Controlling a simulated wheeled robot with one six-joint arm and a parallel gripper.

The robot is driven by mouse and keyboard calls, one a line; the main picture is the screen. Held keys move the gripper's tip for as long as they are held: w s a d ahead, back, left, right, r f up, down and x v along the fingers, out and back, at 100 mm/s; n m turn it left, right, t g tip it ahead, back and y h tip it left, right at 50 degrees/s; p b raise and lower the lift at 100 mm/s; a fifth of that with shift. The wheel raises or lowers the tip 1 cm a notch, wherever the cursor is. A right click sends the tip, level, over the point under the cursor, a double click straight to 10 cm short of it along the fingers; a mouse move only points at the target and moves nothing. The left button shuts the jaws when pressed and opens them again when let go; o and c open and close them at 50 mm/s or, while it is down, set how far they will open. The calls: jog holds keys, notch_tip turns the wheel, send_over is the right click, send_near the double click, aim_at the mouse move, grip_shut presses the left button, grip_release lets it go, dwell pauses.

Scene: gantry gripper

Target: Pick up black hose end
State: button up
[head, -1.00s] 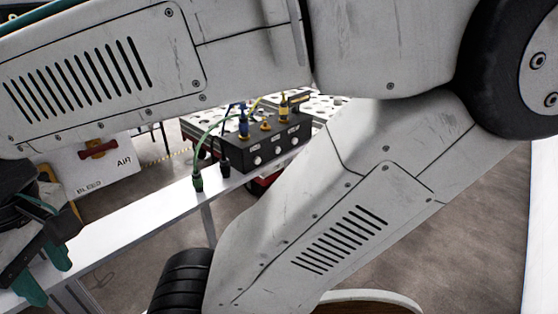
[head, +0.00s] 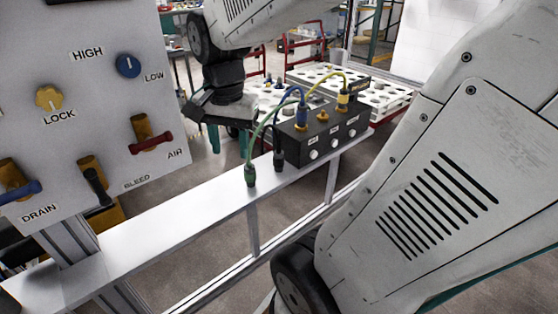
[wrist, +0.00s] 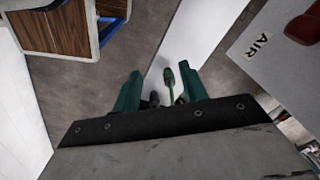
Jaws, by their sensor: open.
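The black hose end (head: 278,158) hangs upright at the left front of the black connector box (head: 345,133), just right of the green hose end (head: 250,175). My gripper (head: 229,148) is above and behind the shelf, left of the box in the head view, with its green fingers pointing down. It is open and empty. In the wrist view my gripper (wrist: 160,88) has its fingers spread apart. The green hose end (wrist: 169,78) shows between them, nearer the right finger. A small dark shape (wrist: 154,98) left of it looks like the black hose end, partly hidden.
A grey valve panel (head: 95,110) with knobs and levers stands at the left. A white shelf (head: 165,230) runs under the hoses. Blue (head: 302,115) and yellow (head: 342,98) connectors stand on the box. A perforated white rack (head: 385,97) is behind.

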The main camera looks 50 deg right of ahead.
jog(key=w+d+f+m, duration=0.2)
jog(key=d+m, duration=0.2)
jog(key=d, duration=0.1)
jog(key=w+d+f+m, duration=0.2)
jog(key=d+m, duration=0.3)
jog(key=m, duration=0.9)
send_over(278, 154)
jog(key=shift+g, duration=0.4)
jog(key=f, duration=0.5)
jog(key=shift+a+f, duration=0.1)
jog(key=shift+a, duration=0.25)
jog(key=shift+m, duration=0.5)
jog(key=f, duration=0.7)
jog(key=shift+s+d+f, duration=0.1)
jog(key=shift+d+f, duration=0.25)
jog(key=shift+f, duration=0.25)
jog(key=c, duration=0.7)
